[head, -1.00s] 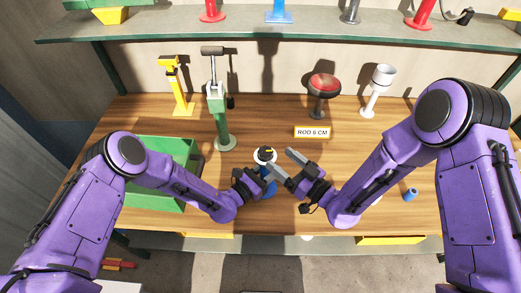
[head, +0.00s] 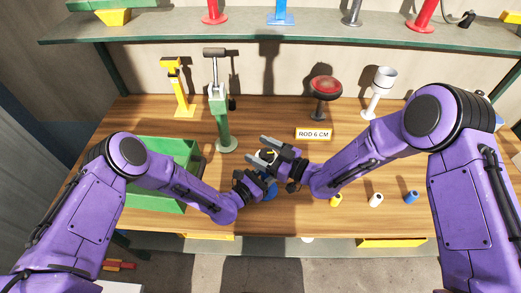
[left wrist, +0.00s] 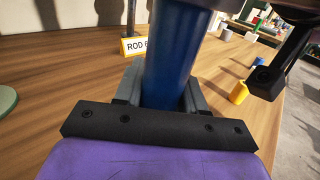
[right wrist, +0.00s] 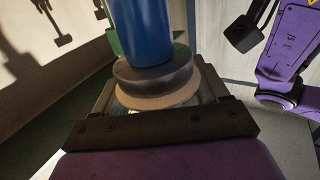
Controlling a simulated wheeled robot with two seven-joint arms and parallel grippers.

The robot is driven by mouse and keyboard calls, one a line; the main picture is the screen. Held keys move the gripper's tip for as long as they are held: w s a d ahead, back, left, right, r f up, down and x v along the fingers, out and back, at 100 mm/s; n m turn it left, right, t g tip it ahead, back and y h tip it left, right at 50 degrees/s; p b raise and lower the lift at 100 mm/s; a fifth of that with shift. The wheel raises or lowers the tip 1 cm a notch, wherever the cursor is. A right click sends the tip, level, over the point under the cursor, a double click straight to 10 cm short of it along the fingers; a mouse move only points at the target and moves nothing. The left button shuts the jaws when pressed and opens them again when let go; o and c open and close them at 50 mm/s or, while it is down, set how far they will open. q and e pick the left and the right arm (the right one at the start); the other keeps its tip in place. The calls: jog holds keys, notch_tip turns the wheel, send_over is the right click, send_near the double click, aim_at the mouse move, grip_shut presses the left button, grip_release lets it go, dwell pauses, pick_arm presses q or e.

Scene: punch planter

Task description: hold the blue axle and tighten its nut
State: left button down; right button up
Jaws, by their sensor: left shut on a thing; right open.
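The blue axle (left wrist: 172,65) stands upright and also shows low in the middle of the head view (head: 270,189). My left gripper (left wrist: 160,92) is shut on it, one finger on each side. A round nut (right wrist: 155,80), a dark ring with a pale face, sits at the axle's end in the right wrist view. In the head view its pale top (head: 266,156) is partly hidden by my right gripper (head: 263,149). My right gripper is open with its fingers on either side of the nut. I cannot tell whether they touch it.
A green bin (head: 193,149) stands at left. A green press (head: 220,115), yellow stand (head: 179,90), red-topped stand (head: 325,88) and white cup stand (head: 382,82) line the back. A "ROD 6 CM" sign (head: 313,134) is behind. Yellow (head: 336,200), white (head: 376,199) and blue (head: 411,196) pieces lie right.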

jog(key=c, duration=1)
jog(key=shift+w+d+m+t+h, duration=0.1)
jog(key=shift+w+m+t+h, duration=0.05)
jog(key=shift+m+t+h, duration=1.1)
jog(key=shift+w+d+m+t+h, duration=0.1)
jog(key=shift+w+m+t+h, duration=0.05)
jog(key=shift+m+t+h, duration=1.05)
jog(key=shift+n, duration=0.25)
jog(key=o, duration=1)
jog(key=shift+y, duration=0.35)
jog(key=v, duration=1.2)
jog(key=shift+s, duration=0.1)
jog(key=v, duration=1.1)
jog(key=shift+s+d, duration=0.2)
jog(key=shift+s, duration=0.15)
